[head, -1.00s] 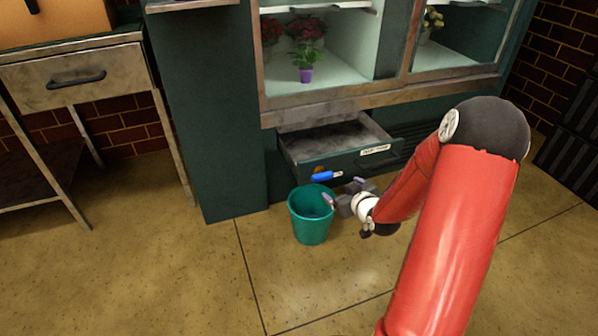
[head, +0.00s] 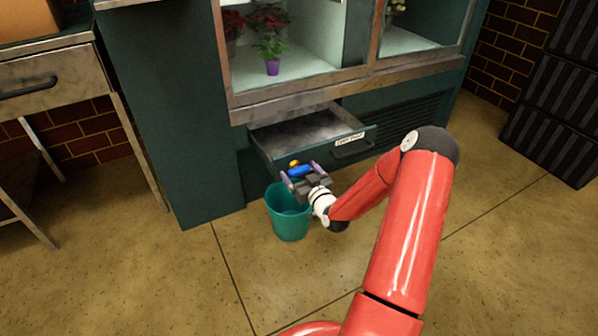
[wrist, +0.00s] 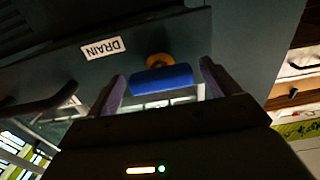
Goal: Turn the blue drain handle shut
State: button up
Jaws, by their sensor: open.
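In the wrist view my gripper (wrist: 163,88) shows gaps between both fingers and the handle.
A teal bucket (head: 289,222) stands on the floor under the valve, just below my gripper. The drawer (head: 310,132) is pulled out above, with a handle on its front. A display case with potted flowers (head: 270,45) is higher up.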

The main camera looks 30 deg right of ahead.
jog(key=shift+w, duration=0.4)
jog(key=c, duration=1)
